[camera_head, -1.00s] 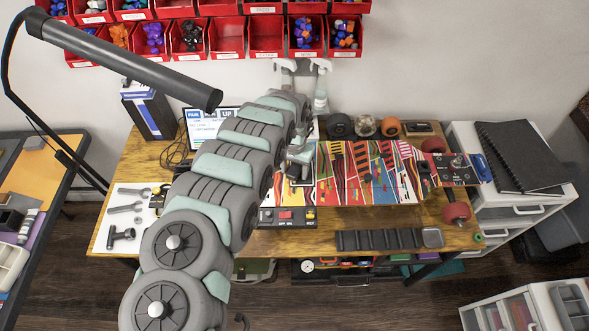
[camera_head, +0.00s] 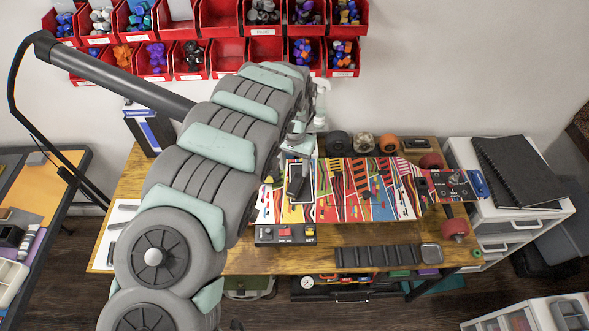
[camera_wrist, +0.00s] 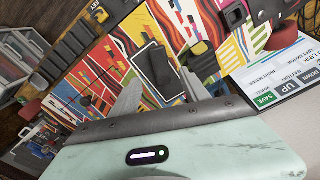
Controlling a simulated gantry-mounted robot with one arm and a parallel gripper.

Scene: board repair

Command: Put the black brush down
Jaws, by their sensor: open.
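A black oblong piece, probably the black brush (camera_wrist: 153,66), lies on or just above the brightly patterned skateboard in the wrist view. In the head view a dark piece (camera_head: 297,182) shows at the left part of the board (camera_head: 385,190), below my wrist. My gripper (camera_wrist: 160,90) is open, its two pale fingers apart on either side of the black piece's near end. I cannot tell whether the fingers touch it.
A control box (camera_head: 285,235) sits in front of the board, and a black slotted tray (camera_head: 378,256) lies at the desk's front. Several wheels and a jar stand behind the board. The screen (camera_wrist: 275,75) is close on the right in the wrist view. Red bins (camera_head: 265,50) hang above.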

